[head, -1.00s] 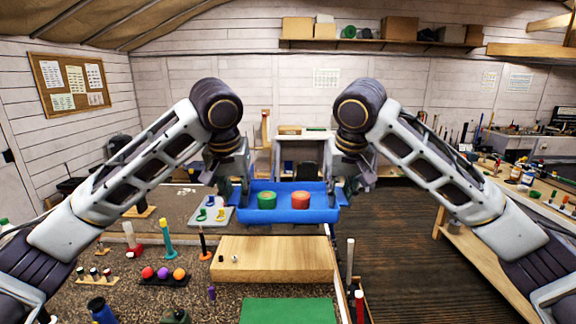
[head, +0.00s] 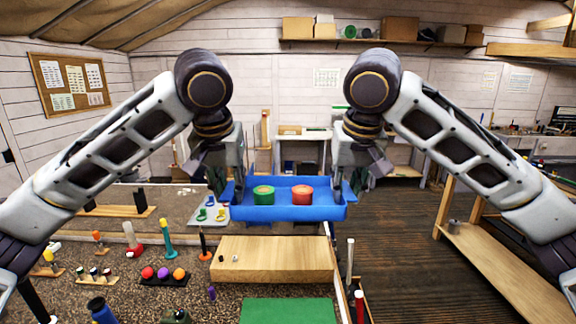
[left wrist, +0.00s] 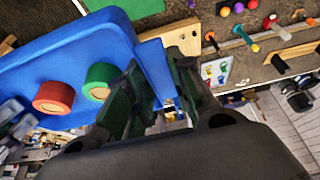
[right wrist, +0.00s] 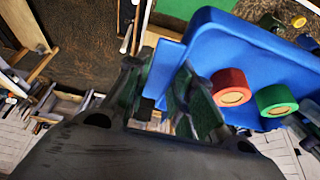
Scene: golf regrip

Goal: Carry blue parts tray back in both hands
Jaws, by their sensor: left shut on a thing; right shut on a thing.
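The blue parts tray (head: 284,213) is held up between my two grippers in the head view, roughly level. A green roll (head: 263,194) and a red roll (head: 302,195) stand in it side by side. My left gripper (head: 231,190) is shut on the tray's left end, and my right gripper (head: 345,190) is shut on its right end. The left wrist view shows the tray (left wrist: 75,62) from close up, with the gripper's fingers at its end wall. The right wrist view shows the tray (right wrist: 225,45) with the fingers at its other end.
A wooden block (head: 270,258) and a green mat (head: 287,311) lie on the bench below. Colored balls (head: 164,273), upright tools and a grey board with colored pieces (head: 208,213) are to the left. Open floor (head: 400,260) lies to the right, beside a wooden shelf unit (head: 500,260).

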